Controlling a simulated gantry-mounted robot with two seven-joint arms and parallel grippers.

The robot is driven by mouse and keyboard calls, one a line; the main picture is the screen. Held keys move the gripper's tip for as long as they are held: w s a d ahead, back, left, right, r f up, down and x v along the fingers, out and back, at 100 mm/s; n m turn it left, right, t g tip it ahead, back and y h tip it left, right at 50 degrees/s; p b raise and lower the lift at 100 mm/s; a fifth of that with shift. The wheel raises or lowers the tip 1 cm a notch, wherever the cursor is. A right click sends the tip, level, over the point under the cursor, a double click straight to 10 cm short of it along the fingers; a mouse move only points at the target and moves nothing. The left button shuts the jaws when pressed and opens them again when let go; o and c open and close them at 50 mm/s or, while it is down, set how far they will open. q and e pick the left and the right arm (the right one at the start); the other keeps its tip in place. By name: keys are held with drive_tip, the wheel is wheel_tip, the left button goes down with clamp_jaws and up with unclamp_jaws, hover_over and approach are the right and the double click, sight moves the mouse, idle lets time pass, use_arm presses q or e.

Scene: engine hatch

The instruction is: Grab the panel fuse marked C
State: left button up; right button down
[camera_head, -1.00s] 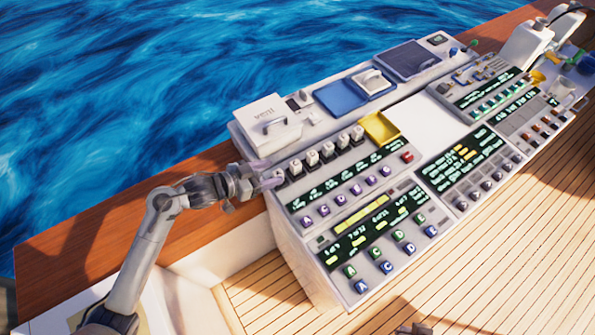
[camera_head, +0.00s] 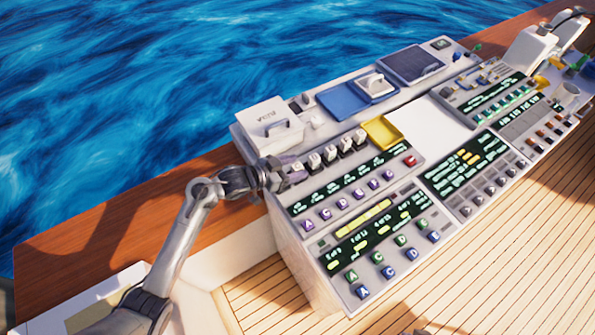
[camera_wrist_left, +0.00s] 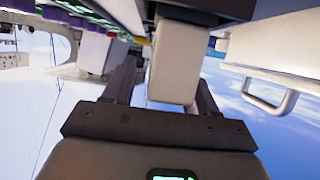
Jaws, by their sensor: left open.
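A row of white block-shaped fuses on dark sockets stands along the panel's back left, with one fuse (camera_head: 314,161) near its left end. Their letters are too small to read, so I cannot tell which is C. My left gripper (camera_head: 291,168) is open at the left end of the row and partly hides the nearest fuse. In the left wrist view one white fuse (camera_wrist_left: 178,62) sits in a dark socket, between the spread fingers of the left gripper (camera_wrist_left: 163,95).
A white box with a handle (camera_head: 268,126) stands behind the left gripper; its handle also shows in the left wrist view (camera_wrist_left: 270,98). A yellow tray (camera_head: 388,132) lies right of the fuses. Lettered buttons and green displays fill the panel's front. Water lies beyond the wooden rail.

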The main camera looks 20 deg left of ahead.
use_arm(q)
drive_tip(key=shift+c, duration=0.4)
clamp_jaws()
drive_tip(key=shift+r, duration=0.1)
